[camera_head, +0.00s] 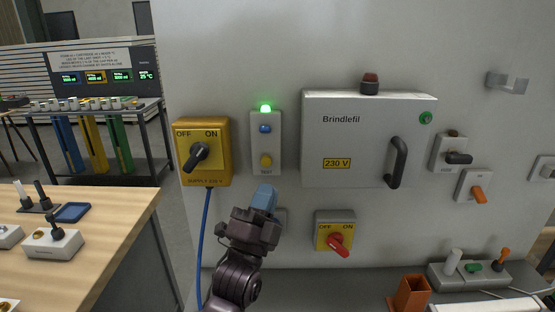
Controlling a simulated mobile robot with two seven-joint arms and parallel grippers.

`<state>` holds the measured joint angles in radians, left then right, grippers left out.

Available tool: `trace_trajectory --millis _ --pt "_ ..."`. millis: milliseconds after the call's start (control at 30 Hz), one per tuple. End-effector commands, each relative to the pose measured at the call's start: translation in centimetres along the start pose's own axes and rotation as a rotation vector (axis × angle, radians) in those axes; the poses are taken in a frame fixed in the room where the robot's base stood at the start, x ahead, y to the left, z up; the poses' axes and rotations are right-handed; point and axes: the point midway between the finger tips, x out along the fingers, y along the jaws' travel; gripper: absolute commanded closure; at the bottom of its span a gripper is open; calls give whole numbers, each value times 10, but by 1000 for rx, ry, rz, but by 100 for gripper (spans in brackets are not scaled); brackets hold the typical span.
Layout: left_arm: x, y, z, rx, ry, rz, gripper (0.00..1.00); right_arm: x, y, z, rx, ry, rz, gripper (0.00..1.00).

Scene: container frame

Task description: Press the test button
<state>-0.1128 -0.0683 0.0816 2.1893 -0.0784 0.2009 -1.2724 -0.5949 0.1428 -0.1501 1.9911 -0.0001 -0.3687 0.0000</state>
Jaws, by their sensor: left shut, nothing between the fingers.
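The test button is a round yellow button (265,161) low on a narrow grey panel (277,140) on the wall, with a TEST label under it. A blue button (265,129) sits above it, and a green lamp (265,108) is lit at the panel's top. My left gripper (264,194) is shut and empty, with blue fingertips pointing up. In the picture its tips are just below the panel and the yellow button. I cannot tell how far they are from the wall. My right gripper is not in view.
A yellow supply box (216,166) with a black rotary switch and blue cable is left of the panel. A white Brindlefil cabinet (320,112) with a dark handle is right. A red-handled switch (338,244) is below it. A wooden table (110,225) stands at left.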

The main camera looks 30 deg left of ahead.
Motion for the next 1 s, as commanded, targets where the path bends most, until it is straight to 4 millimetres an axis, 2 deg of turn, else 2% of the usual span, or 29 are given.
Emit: trace_trajectory --millis 200,633,1000 --pt "0 -1 0 72 3 -8 100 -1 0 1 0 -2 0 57" --pt "2 1 2 74 3 -7 100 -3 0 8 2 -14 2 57" --pt "28 20 22 75 4 -6 100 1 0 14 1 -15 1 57"
